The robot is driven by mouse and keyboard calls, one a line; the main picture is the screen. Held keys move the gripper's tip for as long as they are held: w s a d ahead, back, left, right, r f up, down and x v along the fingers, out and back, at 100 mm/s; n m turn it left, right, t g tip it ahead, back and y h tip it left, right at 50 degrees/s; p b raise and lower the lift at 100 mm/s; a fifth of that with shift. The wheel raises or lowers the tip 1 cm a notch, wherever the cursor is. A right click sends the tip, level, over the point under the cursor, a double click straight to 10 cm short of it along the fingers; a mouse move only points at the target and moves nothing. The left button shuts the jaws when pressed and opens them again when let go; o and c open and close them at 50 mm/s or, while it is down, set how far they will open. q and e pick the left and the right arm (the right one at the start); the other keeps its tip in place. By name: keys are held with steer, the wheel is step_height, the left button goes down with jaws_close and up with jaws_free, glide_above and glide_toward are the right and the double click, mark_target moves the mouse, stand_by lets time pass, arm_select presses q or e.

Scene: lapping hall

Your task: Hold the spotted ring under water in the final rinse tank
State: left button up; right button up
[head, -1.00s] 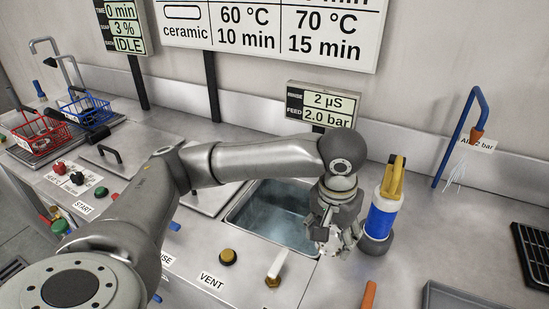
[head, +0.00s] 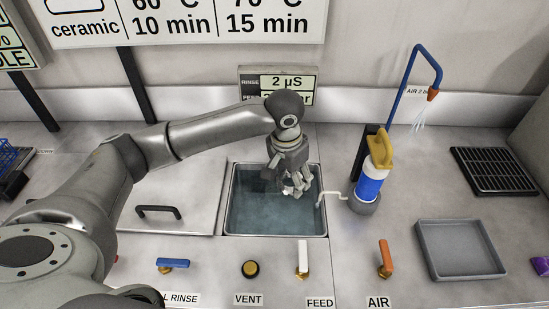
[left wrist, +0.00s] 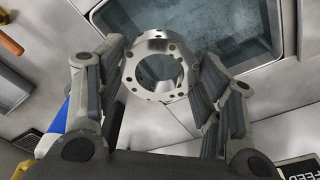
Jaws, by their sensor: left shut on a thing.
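My left gripper (head: 290,184) is over the right back part of the open rinse tank (head: 231,205), pointing down. In the left wrist view the gripper (left wrist: 160,75) is shut on the spotted ring (left wrist: 158,45), a shiny metal ring with dark dots around a wide hole. The ring lies between both fingers and appears dry and above the water (head: 262,214); its exact height is hard to tell. In the head view the fingers mostly hide the ring. My right gripper is not in view.
A closed lid (head: 175,190) lies to the left. Blue (head: 173,264), white (head: 302,258) and orange (head: 385,258) levers line the front. A grey tray (head: 460,250) sits at right.

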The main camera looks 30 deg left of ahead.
arm_select(q)
steer(key=w+a+f+m+p, duration=0.15)
steer(key=a+m+p, duration=0.35)
steer(key=p, duration=0.6)
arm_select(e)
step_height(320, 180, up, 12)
arm_select(q)
step_height(320, 180, down, 21)
steer(key=b, duration=1.5)
steer(key=shift+s+d+r+h+b, duration=0.15)
steer(key=shift+d+r+h+b, duration=0.05)
steer(key=shift+h+b, duration=0.15)
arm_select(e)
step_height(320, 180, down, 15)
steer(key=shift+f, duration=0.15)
